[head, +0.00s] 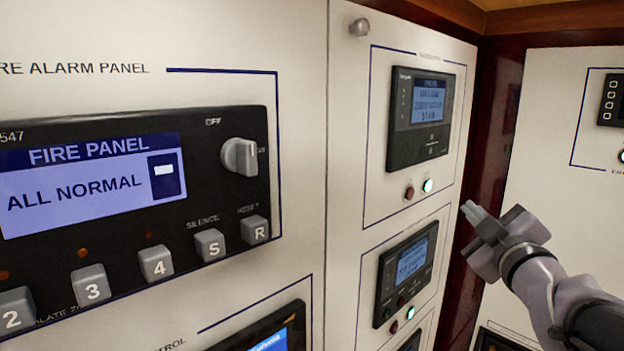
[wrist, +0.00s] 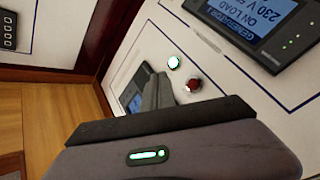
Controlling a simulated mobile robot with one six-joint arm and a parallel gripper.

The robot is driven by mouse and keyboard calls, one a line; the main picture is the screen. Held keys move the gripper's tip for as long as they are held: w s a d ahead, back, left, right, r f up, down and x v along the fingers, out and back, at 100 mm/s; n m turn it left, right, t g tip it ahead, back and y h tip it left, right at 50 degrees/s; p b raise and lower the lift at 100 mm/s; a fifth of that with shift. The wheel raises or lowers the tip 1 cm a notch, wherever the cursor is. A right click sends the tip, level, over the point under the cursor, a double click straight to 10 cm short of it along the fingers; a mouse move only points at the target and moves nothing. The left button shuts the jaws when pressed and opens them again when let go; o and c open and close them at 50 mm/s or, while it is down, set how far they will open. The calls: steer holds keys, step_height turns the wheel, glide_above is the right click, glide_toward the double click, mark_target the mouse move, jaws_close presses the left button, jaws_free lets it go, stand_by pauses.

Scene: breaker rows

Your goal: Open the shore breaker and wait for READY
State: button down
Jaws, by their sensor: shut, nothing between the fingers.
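My gripper (head: 474,214) is shut and empty, at the right of the head view, in front of the white panel wall. Above these is a dark display unit (wrist: 262,32) reading ON LOAD and 230 V. I cannot read any label naming a shore breaker, nor the word READY.
A fire panel (head: 92,185) reading ALL NORMAL fills the left. A second display unit (head: 406,270) with its own red and green lights is below the upper one. Another white panel (head: 560,150) stands at right, beyond a dark wood corner (head: 492,130).

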mark_target(410, 194)
steer(key=w+a+b, duration=0.3)
steer(key=w+a, duration=0.2)
steer(key=w, duration=0.2)
steer(key=shift+a, duration=0.2)
stand_by(0.4)
steer(key=shift+a+f+b, duration=0.1)
steer(key=shift+b, duration=0.2)
stand_by(1.5)
steer(key=shift+w+a, duration=0.15)
steer(key=shift+w, duration=0.15)
